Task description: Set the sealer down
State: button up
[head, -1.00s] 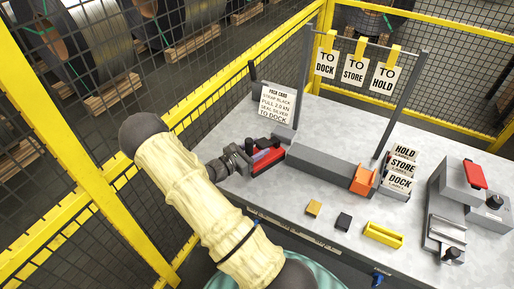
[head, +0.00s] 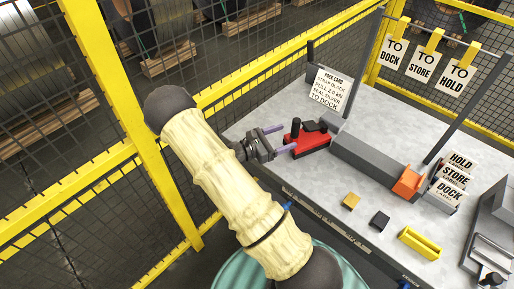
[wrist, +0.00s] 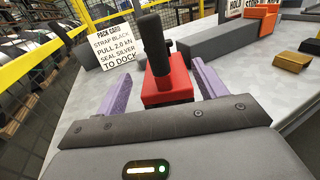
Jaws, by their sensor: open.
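The sealer (head: 307,141), a red tool with black handles, sits on the grey bench top (head: 290,205) near its left end. In the wrist view the sealer (wrist: 167,85) stands between and beyond the two purple fingers, with its black handle upright. My gripper (head: 279,139) is open, with its fingers pointing at the sealer from the left. In the wrist view a gap shows on both sides of the red body, and my gripper (wrist: 165,95) holds nothing. The sealer's underside is hidden.
A pack card (head: 331,88) stands behind the sealer. A long grey block (head: 375,160) with an orange end (head: 408,181) lies to its right. Small yellow (head: 351,201) and black (head: 380,220) blocks and a yellow holder (head: 419,243) are along the front. Yellow mesh fencing (head: 215,95) runs behind.

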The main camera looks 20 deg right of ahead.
jog(key=a+b, duration=0.1)
jog(key=a, duration=0.8)
jog(key=shift+a, duration=0.2)
jog(key=shift+r, duration=0.1)
jog(key=s+a+m+g+y, duration=0.1)
jog(key=s+m+g+y, duration=0.3)
jog(key=s+m+y, duration=0.5)
jog(key=s+a+r+m+t+y+p, duration=0.1)
jog(key=s+a+r+m+t+y, duration=0.2)
jog(key=a+r+m+t+y, duration=0.3)
notch_tip(320, 180, up, 3)
jog(key=a+m+y, duration=0.1)
jog(key=m+y, duration=0.2)
jog(key=shift+s+a+f+t, duration=0.15)
jog(key=shift+s+a+t, duration=0.15)
jog(key=shift+s+a, duration=0.1)
